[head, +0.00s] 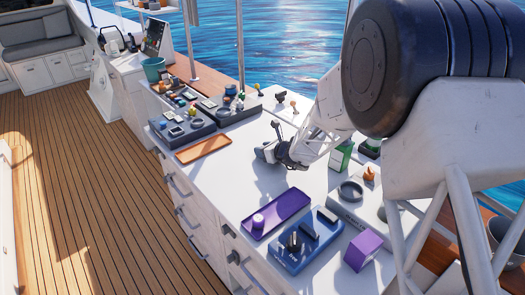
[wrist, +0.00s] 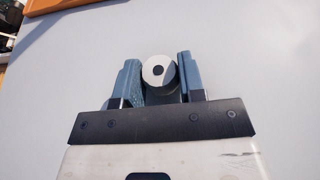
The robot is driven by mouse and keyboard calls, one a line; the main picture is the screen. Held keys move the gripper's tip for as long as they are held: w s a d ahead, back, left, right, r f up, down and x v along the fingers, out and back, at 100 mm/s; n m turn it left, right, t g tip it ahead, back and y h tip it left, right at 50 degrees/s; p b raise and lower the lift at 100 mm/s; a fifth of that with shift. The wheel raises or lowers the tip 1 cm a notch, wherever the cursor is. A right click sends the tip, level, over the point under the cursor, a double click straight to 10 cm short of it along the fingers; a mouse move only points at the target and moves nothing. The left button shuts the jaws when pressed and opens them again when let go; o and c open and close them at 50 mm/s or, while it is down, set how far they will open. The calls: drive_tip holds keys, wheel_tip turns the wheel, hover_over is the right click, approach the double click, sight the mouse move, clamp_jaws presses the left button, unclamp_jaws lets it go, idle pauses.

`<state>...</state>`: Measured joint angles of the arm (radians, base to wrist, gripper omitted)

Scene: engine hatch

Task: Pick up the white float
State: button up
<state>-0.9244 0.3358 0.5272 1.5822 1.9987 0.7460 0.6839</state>
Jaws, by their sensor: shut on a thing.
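The white float (wrist: 152,69) is a round white piece with a dark hole in its middle, seen end-on in the wrist view. My gripper (wrist: 158,62) is shut on it, with one blue-grey finger on each side. Its lower part is hidden between the fingers. In the head view my gripper (head: 268,152) is over the bare middle of the white counter (head: 225,178), and the float is too small there to make out clearly. I cannot tell whether the float touches the counter or is just above it.
A purple tray (head: 287,208) with a purple piece and a blue tray (head: 325,236) with dark parts lie in front. A purple box (head: 364,250) and a green box (head: 341,156) stand to the right. Grey trays with small parts sit behind.

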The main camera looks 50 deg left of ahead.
drive_tip(key=shift+r, duration=0.1)
drive_tip(key=shift+r, duration=0.85)
drive_tip(key=shift+s+d+r, duration=0.1)
drive_tip(key=shift+d+r, duration=0.1)
drive_tip(key=shift+r, duration=0.7)
drive_tip(key=s+d, duration=0.2)
drive_tip(key=d, duration=0.2)
drive_tip(key=s+d+r, duration=0.1)
drive_tip(key=s+d, duration=0.2)
drive_tip(key=d, duration=0.1)
drive_tip(key=s+d, duration=0.3)
drive_tip(key=d, duration=0.2)
drive_tip(key=shift+s+d+r, duration=0.1)
drive_tip(key=shift+r, duration=0.05)
